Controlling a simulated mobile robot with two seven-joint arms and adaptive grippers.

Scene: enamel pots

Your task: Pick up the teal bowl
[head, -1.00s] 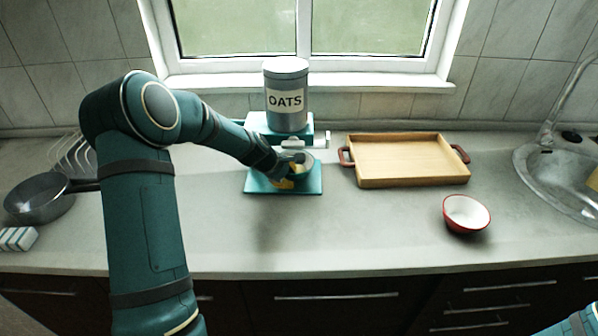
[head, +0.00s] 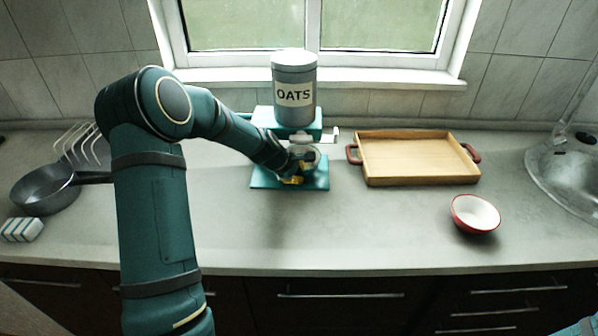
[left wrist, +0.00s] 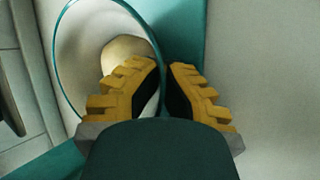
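The teal bowl (head: 313,160) is at the foot of the oats dispenser, under its white lever, partly hidden by my left gripper (head: 296,176). In the left wrist view the bowl (left wrist: 80,48) shows a thin teal rim and a pale inside, with a beige patch in it. My left gripper (left wrist: 163,68) has its yellow fingers on either side of the bowl's near rim, one inside and one outside. The fingertips are close together with the rim between them. I see no clear gap under the bowl. My right gripper is not in view.
The dispenser holds a grey OATS canister (head: 294,88) above a teal base plate (head: 262,179). A wooden tray (head: 417,160) and a red-and-white bowl (head: 475,214) stand to the right. A pan (head: 42,190) and a wire rack (head: 84,145) are at the left. The front middle counter is clear.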

